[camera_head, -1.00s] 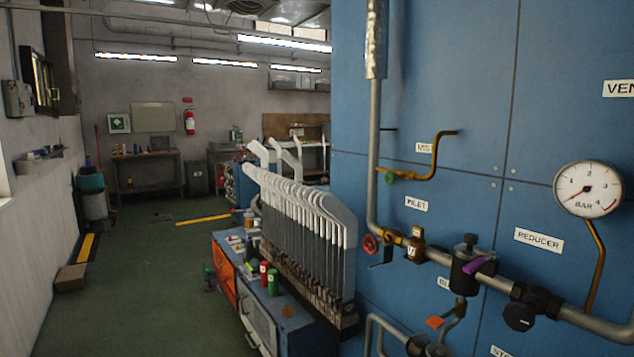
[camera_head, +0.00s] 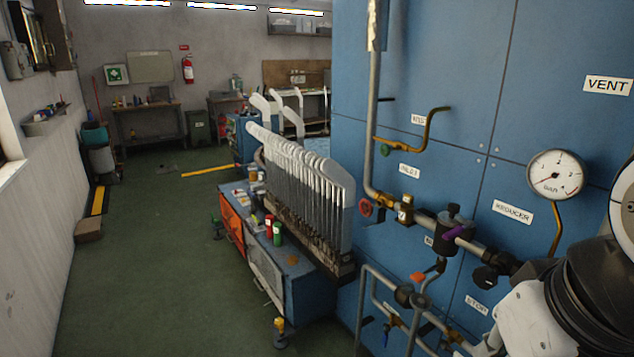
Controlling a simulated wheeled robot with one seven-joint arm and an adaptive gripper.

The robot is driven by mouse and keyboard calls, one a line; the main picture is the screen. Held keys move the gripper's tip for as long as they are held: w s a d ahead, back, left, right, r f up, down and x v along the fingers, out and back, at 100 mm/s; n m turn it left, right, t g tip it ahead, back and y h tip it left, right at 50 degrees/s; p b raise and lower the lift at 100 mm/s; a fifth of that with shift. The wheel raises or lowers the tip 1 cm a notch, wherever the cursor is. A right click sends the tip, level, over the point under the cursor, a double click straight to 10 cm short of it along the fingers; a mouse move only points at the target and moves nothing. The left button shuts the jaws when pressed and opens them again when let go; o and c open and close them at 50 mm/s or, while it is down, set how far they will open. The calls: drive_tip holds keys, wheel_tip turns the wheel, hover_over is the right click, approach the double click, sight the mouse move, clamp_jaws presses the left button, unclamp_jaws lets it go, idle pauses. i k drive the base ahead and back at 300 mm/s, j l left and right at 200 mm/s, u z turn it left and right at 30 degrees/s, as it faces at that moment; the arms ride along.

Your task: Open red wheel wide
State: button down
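The red wheel (camera_head: 366,208) is a small round handwheel on the left end of the horizontal pipe run, beside the brass valve body (camera_head: 404,210). It sits at the foot of the grey vertical pipe, just below the label that seems to read INLET (camera_head: 409,171). How far it is turned cannot be told. My arm shows as white and black links at the lower right, well apart from the wheel. My gripper is not visible.
A purple lever (camera_head: 455,232), a black knob (camera_head: 485,277) and a pressure gauge (camera_head: 556,175) sit right of the wheel. An orange handle (camera_head: 418,277) and more pipes are below. The rack of sock boards (camera_head: 305,190) stands close on the left. Green floor (camera_head: 150,290) is open further left.

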sight(367, 206)
drive_tip(key=i+j, duration=0.15)
drive_tip(key=i, duration=0.2)
drive_tip(key=i+j+z, duration=0.1)
drive_tip(key=i, duration=0.3)
drive_tip(key=i+j+z, duration=0.1)
drive_tip(key=i, duration=0.25)
drive_tip(key=j, duration=0.1)
